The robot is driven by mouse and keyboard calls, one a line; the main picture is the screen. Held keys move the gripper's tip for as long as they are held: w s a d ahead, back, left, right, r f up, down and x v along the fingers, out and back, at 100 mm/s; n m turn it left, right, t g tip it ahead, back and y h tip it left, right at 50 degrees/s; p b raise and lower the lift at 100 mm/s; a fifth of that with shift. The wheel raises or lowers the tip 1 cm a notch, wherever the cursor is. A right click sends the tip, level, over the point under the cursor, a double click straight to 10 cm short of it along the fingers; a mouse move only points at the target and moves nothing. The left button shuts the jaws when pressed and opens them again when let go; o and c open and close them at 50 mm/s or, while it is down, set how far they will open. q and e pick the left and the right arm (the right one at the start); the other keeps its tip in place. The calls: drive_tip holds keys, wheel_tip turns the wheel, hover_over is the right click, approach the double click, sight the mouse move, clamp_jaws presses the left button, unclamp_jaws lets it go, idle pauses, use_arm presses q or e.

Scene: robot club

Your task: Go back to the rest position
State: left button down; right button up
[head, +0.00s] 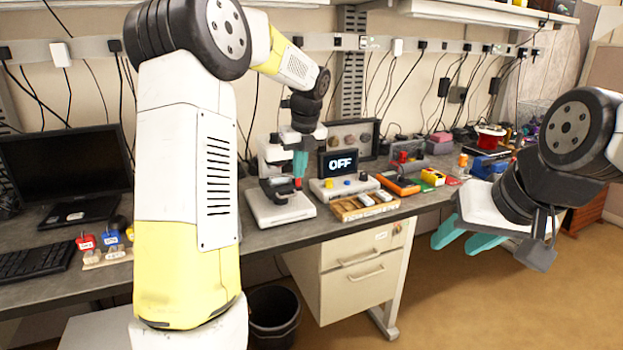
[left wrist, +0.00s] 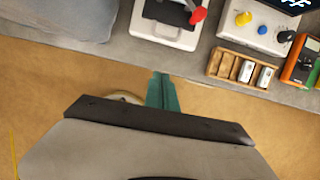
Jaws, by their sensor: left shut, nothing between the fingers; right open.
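My left gripper (head: 300,165) has teal fingers pointing down. In the head view it appears in front of the white stand device (head: 281,208) on the bench. In the left wrist view its fingers (left wrist: 162,92) are closed together and empty, seen over the floor just short of the bench's front edge. My right gripper (head: 468,238) is at the right of the head view, past the drawer unit. Its two teal fingers are apart with nothing visible between them, and it hangs over the floor in front of the bench.
The bench (head: 300,236) holds a display reading OFF (head: 341,162), a wooden tray (head: 347,215) with silver blocks, an orange meter (head: 398,184), a monitor (head: 65,165) and a keyboard (head: 36,261). A drawer unit (head: 362,278) and dark bin (head: 273,315) stand below. Floor at right is clear.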

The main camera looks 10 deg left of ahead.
use_arm(q)
drive_tip(key=s+r+n, duration=0.5)
drive_tip(key=s+n, duration=0.2)
drive_tip(key=s, duration=0.2)
drive_tip(key=s+d+n+t+h, duration=0.1)
drive_tip(key=s+d+n+h, duration=0.1)
drive_tip(key=s+n, duration=0.8)
drive_tip(key=s+d+f+n+t+h, duration=0.1)
drive_tip(key=s+d+n+t+h, duration=0.1)
drive_tip(key=s+n, duration=0.9)
drive_tip(key=shift+s+f+t, duration=0.25)
drive_tip(key=shift+s+t, duration=0.05)
drive_tip(key=shift+s, duration=0.25)
